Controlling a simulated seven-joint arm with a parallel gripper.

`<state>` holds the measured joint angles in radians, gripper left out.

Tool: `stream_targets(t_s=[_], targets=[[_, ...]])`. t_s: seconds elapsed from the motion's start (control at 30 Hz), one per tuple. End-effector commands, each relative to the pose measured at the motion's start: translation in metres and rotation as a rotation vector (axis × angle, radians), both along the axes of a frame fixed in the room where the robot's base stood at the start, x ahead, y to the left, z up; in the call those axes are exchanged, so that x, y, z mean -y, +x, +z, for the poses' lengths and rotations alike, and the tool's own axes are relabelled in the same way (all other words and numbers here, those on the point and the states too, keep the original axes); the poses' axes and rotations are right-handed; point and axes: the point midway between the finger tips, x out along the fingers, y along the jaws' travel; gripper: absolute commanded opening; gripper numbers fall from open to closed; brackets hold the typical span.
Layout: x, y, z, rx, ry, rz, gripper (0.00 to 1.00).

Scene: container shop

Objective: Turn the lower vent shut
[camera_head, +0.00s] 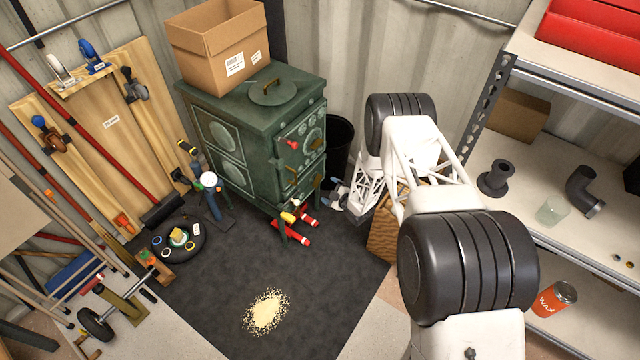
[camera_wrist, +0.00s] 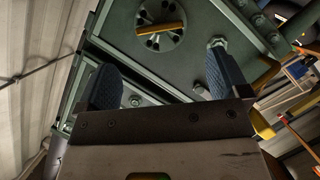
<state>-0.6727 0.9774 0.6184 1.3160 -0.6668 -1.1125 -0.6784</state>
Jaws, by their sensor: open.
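The dark green stove (camera_head: 240,140) stands against the back wall, its front facing right. In the wrist view, a round vent disc (camera_wrist: 149,42) sits on the green stove panel, with a brass bar (camera_wrist: 160,28) across it. Dark openings show in the disc around the bar. In the head view I cannot make out the lower vent clearly. My gripper (camera_head: 336,195) is low in front of the stove's front face. In the wrist view my gripper (camera_wrist: 161,82) is open, its two blue-grey pads apart and empty. The vent lies beyond the fingertips, apart from them.
Red-ended tools (camera_head: 293,232) lie under the stove. A black bin (camera_head: 340,140) stands behind my arm. A cardboard box (camera_head: 220,45) and a round lid (camera_head: 272,92) are on top. Metal shelving (camera_head: 500,150) is at right. Yellow grains (camera_head: 266,312) lie on the dark mat.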

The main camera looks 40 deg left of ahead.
Motion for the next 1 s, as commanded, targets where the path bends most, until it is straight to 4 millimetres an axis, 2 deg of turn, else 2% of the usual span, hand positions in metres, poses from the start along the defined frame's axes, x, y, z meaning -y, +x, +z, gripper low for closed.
stream_targets(t_s=[0.47,0.67,1.0], targets=[[-0.006,0.002,-0.001,0.0,0.0,0.0,0.94],[-0.019,0.006,-0.006,0.0,-0.001,-0.001,0.94],[-0.053,0.016,-0.015,0.0,-0.001,-0.001,0.94]])
